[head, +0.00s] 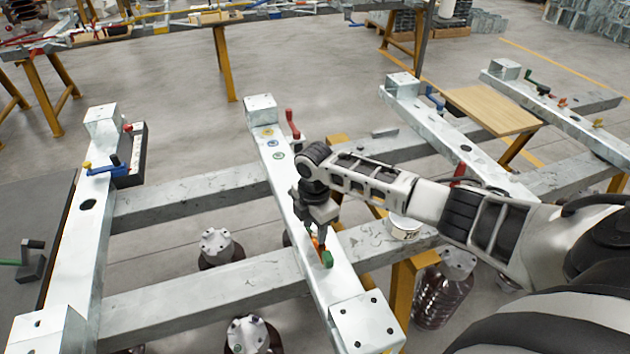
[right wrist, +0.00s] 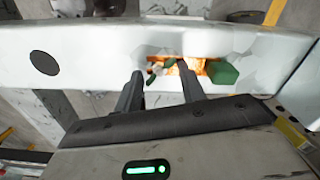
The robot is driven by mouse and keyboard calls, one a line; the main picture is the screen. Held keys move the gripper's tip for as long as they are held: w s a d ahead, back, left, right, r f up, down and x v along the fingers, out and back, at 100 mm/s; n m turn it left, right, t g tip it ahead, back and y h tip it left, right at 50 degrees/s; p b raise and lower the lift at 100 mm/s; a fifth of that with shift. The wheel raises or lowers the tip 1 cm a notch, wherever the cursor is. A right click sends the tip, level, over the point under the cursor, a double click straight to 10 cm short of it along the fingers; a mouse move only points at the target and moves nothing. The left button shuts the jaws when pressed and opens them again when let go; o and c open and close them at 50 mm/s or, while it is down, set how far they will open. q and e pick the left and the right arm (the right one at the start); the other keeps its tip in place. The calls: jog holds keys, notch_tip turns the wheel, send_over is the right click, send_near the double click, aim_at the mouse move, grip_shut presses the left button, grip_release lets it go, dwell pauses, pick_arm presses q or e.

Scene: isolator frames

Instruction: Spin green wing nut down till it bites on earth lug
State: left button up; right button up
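My right gripper (head: 319,238) points down over the pale steel beam in the middle of the head view. In the right wrist view its two fingers (right wrist: 160,70) are apart, one on each side of the small green wing nut (right wrist: 152,76), with no clear grip on it. The orange-copper earth lug (right wrist: 189,66) lies on the beam under the nut and partly behind the right finger. In the head view the lug (head: 315,240) shows as a small orange patch, and the nut is hidden or too small to make out. My left gripper is not in view.
A green block (right wrist: 222,72) sits at the lug's end, also seen in the head view (head: 328,259). Coloured rings (head: 273,143) and a red-handled clamp (head: 292,124) are farther up the beam. A white round tin (head: 404,228) stands on the crossbeam to the right.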

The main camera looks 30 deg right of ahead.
aim_at(315, 231)
jog(key=n, duration=0.6)
jog(key=shift+d+n, duration=0.1)
jog(key=shift+n, duration=0.3)
notch_tip(315, 231, up, 14)
jog(key=shift+b, duration=0.35)
jog(key=shift+s+f, duration=0.15)
